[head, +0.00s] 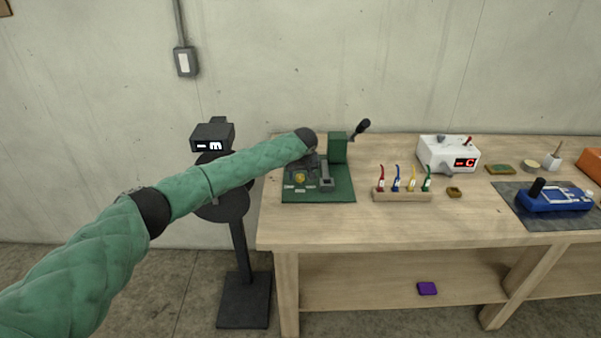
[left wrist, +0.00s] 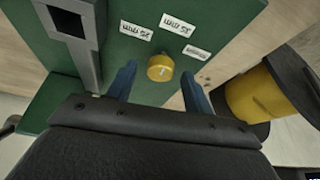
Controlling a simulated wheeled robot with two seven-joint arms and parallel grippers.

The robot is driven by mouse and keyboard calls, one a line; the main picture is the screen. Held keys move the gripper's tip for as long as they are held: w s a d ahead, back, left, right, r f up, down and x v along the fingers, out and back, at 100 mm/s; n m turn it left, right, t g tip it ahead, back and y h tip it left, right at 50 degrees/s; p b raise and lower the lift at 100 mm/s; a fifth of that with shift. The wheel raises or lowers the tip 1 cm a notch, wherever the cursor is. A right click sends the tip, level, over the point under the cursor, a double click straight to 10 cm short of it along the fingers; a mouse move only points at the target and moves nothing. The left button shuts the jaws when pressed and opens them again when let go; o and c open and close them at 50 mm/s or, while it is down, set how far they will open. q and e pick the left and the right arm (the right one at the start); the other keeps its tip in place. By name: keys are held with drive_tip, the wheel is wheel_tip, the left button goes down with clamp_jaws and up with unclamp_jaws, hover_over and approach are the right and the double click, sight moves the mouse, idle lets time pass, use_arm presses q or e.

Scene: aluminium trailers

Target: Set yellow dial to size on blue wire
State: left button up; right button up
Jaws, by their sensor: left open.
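The yellow dial (head: 300,177) sits on the green base plate (head: 335,191) of a bench machine; it also shows in the left wrist view (left wrist: 160,67), with a pale mark on its face. White size labels (left wrist: 179,24) lie around it, upside down and too small to read surely. My left gripper (left wrist: 160,88) is open, its two fingers on either side of the dial, apart from it; whether the tips reach its depth is unclear. The blue wire (head: 397,173) stands in a wooden rack (head: 402,196) between a red and a yellow one. My right gripper is out of view.
A green upright block (head: 338,148) with a black-knobbed lever stands behind the dial. A white device (head: 448,154) showing C and a blue tool (head: 553,198) on a dark mat are further right. A black stand (head: 241,262) is left of the bench. The front bench top is clear.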

use_arm(q)
drive_tip(key=shift+w+f, duration=0.1)
drive_tip(key=shift+f, duration=0.2)
drive_tip(key=shift+r, duration=0.1)
drive_tip(key=c, duration=1)
